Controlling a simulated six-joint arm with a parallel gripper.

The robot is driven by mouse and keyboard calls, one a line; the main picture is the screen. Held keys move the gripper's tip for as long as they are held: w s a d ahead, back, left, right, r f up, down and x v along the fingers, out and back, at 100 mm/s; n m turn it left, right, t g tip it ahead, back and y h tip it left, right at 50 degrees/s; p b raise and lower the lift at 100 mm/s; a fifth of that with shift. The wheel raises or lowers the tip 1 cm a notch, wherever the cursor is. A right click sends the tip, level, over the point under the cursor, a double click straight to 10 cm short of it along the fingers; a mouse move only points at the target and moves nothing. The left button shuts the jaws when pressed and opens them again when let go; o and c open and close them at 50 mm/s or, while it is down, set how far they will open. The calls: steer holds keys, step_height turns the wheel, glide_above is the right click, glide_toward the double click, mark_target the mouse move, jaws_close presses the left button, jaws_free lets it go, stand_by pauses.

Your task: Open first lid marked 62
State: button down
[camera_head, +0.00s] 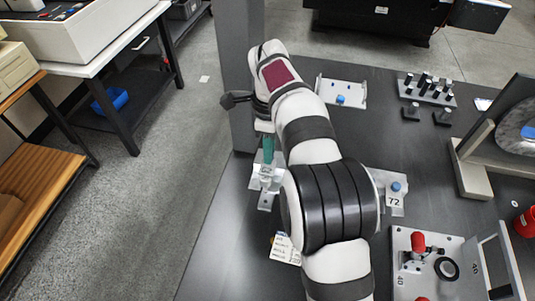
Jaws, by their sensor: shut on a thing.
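A small light-grey fixture with a lid (265,183) stands near the left edge of the dark table. It bears a small label whose number I cannot read clearly. My gripper (267,158), with teal fingers, points down onto this fixture from above and is shut on its lid. The arm and fingers hide the exact grip and part of the fixture, so I cannot tell how far the lid is raised. A second grey fixture, with a blue knob and a label marked 72 (394,200), stands to the right, partly behind my arm.
A white tray (350,92) with a blue knob lies at the back. A rack of dark pegs (428,90) stands at the back right. A plate with a red-handled clamp (418,243) is at the front right. A printed card (284,249) lies left of my arm.

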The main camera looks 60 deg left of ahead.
steer(key=shift+w+a, duration=0.85)
steer(key=c, duration=0.7)
jaws_free()
steer(key=shift+c, duration=0.2)
step_height(320, 180, up, 8)
steer(key=shift+f, duration=0.2)
